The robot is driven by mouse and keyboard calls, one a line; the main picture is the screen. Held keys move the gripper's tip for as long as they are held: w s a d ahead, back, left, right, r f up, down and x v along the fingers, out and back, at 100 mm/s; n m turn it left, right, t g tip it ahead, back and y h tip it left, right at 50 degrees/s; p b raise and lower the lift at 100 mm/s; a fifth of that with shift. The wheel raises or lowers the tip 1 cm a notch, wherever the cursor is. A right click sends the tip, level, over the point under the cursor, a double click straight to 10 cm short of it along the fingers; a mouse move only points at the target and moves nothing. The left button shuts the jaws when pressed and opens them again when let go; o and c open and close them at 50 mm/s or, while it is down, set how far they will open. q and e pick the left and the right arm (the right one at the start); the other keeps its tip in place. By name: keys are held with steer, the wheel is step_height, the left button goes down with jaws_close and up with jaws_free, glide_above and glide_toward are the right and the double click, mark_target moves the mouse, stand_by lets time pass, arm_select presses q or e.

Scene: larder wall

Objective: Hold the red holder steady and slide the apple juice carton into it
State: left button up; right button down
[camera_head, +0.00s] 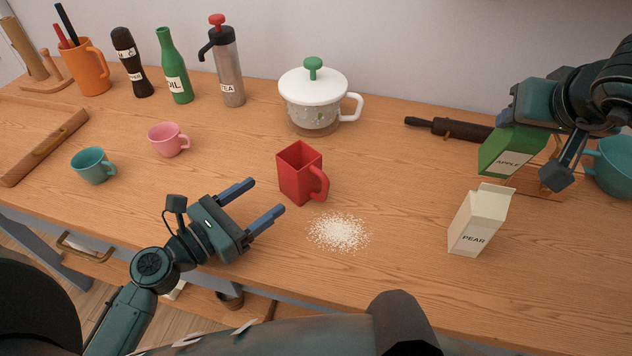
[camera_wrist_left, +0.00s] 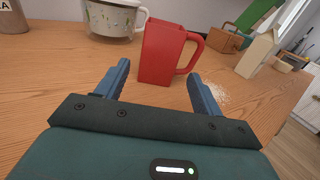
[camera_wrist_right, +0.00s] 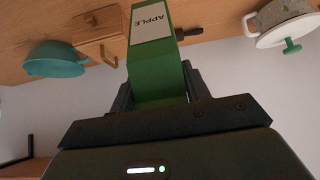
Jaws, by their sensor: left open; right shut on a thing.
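The red holder (camera_head: 299,176), a square cup with a side handle, stands upright and empty-looking on the counter. It also shows in the left wrist view (camera_wrist_left: 162,52), ahead of the open fingers. My left gripper (camera_head: 261,203) is open, near the counter's front edge, to the left of the holder and not touching it. My right gripper (camera_wrist_right: 158,82) is shut on the green apple juice carton (camera_wrist_right: 152,38), labelled APPLE. In the head view the carton (camera_head: 508,152) is at the right, tilted, behind the pear carton. Whether it touches the counter I cannot tell.
A cream pear carton (camera_head: 478,222) stands right of the holder. White grains (camera_head: 339,232) lie spilled just in front of the holder. A white-lidded pot (camera_head: 313,98) stands behind it. A teal bowl (camera_head: 612,168) is far right. Pink (camera_head: 168,139) and teal (camera_head: 92,165) cups stand left.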

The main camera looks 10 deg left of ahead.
mark_target(302, 169)
arm_select(q)
steer(key=p+x, duration=0.2)
steer(key=x, duration=0.9)
steer(key=shift+r, duration=0.1)
arm_select(e)
step_height(302, 169, up, 3)
steer(key=shift+f, duration=0.2)
arm_select(q)
steer(key=shift+c, duration=0.2)
steer(key=c, duration=0.7)
arm_select(e)
steer(key=w+a+r+n+g+y, duration=0.1)
steer(key=w+a+r+n, duration=0.1)
steer(key=a, duration=0.7)
steer(key=w+a+r+n+g+y, duration=0.1)
steer(key=w+a+r+n, duration=0.15)
steer(key=a, duration=0.55)
steer(key=s+a+r+n+g, duration=0.1)
steer(key=s+a+r, duration=0.1)
steer(key=a, duration=0.6)
steer(key=s+a+r+n+g, duration=0.2)
steer(key=a, duration=0.6)
step_height(302, 169, down, 10)
steer(key=shift+a+f+y, duration=0.15)
steer(key=shift+a+y, duration=0.15)
steer(key=shift+a, duration=0.15)
